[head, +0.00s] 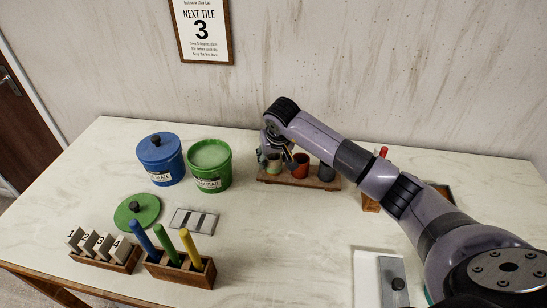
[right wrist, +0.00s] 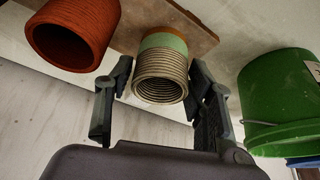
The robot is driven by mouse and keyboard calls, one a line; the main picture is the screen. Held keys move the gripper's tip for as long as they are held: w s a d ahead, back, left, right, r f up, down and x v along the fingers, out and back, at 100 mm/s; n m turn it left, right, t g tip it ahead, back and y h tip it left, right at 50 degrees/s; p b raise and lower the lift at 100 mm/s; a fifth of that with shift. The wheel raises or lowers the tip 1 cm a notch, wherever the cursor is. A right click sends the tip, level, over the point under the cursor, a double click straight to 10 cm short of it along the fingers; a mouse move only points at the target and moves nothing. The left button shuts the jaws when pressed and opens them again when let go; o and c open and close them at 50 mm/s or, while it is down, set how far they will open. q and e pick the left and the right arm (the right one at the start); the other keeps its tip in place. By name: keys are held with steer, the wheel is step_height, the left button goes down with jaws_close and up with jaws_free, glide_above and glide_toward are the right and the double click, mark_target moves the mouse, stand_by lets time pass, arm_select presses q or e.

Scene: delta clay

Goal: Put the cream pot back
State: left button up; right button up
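The cream pot (head: 274,163), ribbed with a pale green band, stands at the left end of a wooden board (head: 315,182) near the wall. It also shows in the right wrist view (right wrist: 160,85), between the two fingers of my right gripper (right wrist: 160,95). The fingers are spread, with a narrow gap at the left; contact at the right is unclear. In the head view my right gripper (head: 275,142) is over the pot from behind, partly hidden by its wrist. My left gripper is out of view.
A red pot (head: 300,165) and a dark grey pot (head: 326,172) stand beside it. A green glaze bucket (head: 210,170) and a blue one (head: 160,160) stand to the left. Wooden holders with tiles and coloured sticks are at front left.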

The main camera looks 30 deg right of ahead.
steer(key=shift+o, duration=0.7)
steer(key=shift+r, duration=0.3)
steer(key=b+v, duration=0.1)
steer(key=v, duration=1)
steer(key=shift+s+r+b, duration=0.3)
steer(key=shift+b, duration=0.05)
steer(key=shift+a, duration=0.1)
